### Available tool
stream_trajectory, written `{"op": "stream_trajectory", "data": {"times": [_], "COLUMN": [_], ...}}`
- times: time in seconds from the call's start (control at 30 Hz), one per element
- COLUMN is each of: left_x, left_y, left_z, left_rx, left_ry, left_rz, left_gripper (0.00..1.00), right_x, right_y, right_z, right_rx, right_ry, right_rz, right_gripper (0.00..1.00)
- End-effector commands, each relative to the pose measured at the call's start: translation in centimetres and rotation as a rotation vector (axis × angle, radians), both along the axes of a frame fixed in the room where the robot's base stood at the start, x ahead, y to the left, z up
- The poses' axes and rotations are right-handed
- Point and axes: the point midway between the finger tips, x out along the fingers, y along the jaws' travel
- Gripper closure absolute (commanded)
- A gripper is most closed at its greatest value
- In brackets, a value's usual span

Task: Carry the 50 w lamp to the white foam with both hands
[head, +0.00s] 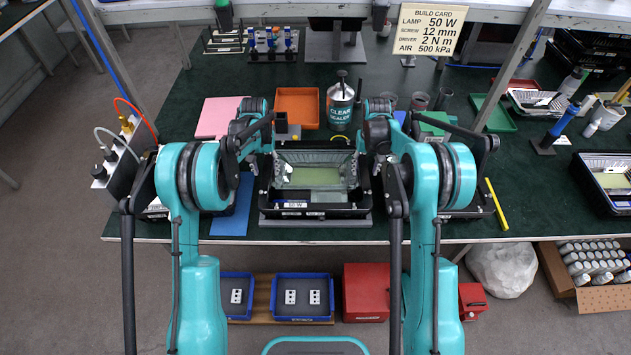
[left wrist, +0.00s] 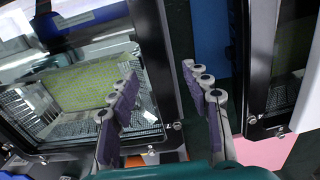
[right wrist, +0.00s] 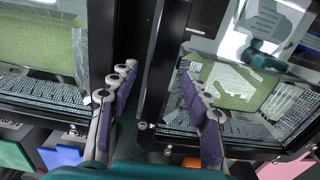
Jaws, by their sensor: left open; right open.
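The 50 W lamp (head: 314,178), a black-framed housing with a glass front and bright reflector, sits on the bench between my arms, its label at the front edge. My left gripper (head: 264,152) is at its left side. In the left wrist view my open left fingers (left wrist: 160,72) straddle the lamp's black side rim (left wrist: 150,50). My right gripper (head: 373,160) is at its right side. In the right wrist view my open right fingers (right wrist: 158,75) are around the other side rim (right wrist: 168,50). Contact cannot be told. I cannot make out the white foam.
A neighbouring housing shows beside each gripper in the left wrist view (left wrist: 270,70) and the right wrist view (right wrist: 45,50). Behind the lamp stand a sealer can (head: 340,106) and an orange tray (head: 297,105). A pink sheet (head: 216,117) and a blue sheet (head: 231,212) lie left.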

Motion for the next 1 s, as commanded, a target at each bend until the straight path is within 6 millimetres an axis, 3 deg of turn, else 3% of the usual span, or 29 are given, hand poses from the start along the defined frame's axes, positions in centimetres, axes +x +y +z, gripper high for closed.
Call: {"op": "stream_trajectory", "data": {"times": [0.17,0.33,0.77,1.0], "left_x": [0.0,0.0,0.0,0.0], "left_y": [0.0,0.0,0.0,0.0], "left_z": [0.0,0.0,0.2,1.3], "left_rx": [0.0,0.0,0.0,0.0], "left_ry": [0.0,0.0,0.0,0.0], "left_rz": [0.0,0.0,0.0,0.0], "left_gripper": [0.54,0.99,1.0,1.0], "right_x": [0.0,0.0,0.0,0.0], "right_y": [0.0,0.0,0.0,0.0], "right_z": [0.0,0.0,0.2,1.3], "right_rx": [0.0,0.0,0.0,0.0], "right_ry": [0.0,0.0,0.0,0.0], "right_rz": [0.0,0.0,0.0,0.0], "right_gripper": [0.54,0.99,1.0,1.0]}}
